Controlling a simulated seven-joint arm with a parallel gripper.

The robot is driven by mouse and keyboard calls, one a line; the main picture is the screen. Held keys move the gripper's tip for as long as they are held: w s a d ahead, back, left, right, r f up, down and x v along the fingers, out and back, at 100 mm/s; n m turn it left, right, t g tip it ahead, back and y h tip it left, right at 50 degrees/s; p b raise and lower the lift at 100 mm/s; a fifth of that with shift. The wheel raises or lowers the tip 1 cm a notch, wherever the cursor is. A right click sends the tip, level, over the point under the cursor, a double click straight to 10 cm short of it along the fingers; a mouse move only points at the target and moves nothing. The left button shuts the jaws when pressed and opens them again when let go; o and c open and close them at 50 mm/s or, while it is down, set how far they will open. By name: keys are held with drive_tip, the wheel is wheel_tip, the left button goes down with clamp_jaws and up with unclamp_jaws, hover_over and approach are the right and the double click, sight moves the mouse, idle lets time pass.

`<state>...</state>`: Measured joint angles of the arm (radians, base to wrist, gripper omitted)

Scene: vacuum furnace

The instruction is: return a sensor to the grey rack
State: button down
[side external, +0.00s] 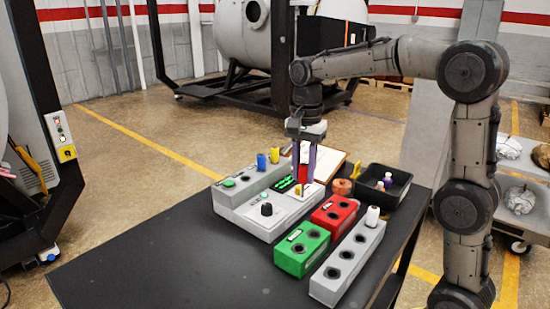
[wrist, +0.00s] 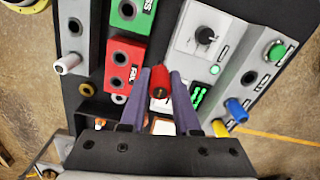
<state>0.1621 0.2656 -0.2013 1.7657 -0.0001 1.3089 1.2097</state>
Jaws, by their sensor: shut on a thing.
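My gripper (side external: 305,176) points down over the far end of the tester, the grey box with a black knob (side external: 267,209) and a lit green display (side external: 285,183). It is shut on a red sensor (wrist: 158,82), which shows upright between the purple fingers in the wrist view. A long grey rack (side external: 347,258) at the front right has several round holes and a white-capped sensor (side external: 373,214) at its far end. Another grey block (side external: 246,181) at the left carries a green button (side external: 229,183), a blue sensor (side external: 262,161) and a yellow one (side external: 275,155).
A green box (side external: 302,250) and a red box (side external: 335,213) with holes stand between the tester and the rack. Behind are a black bin (side external: 400,189) with small items, a copper-coloured round part (side external: 342,187) and a clipboard (side external: 328,165). The table's left front is bare.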

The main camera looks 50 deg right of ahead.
drive_tip(key=s+f, duration=0.2)
drive_tip(key=s, duration=1.3)
drive_tip(key=shift+s+a+f+m, duration=0.3)
drive_tip(key=shift+s+f, duration=0.05)
drive_tip(key=shift+s, duration=0.05)
drive_tip(key=shift+f, duration=1.7)
idle(0.3)
drive_tip(key=shift+f, duration=0.35)
drive_tip(key=shift+f, duration=0.55)
idle(0.6)
drive_tip(key=shift+c, duration=0.8)
unclamp_jaws()
wheel_tip(320, 180, up, 6)
idle(0.7)
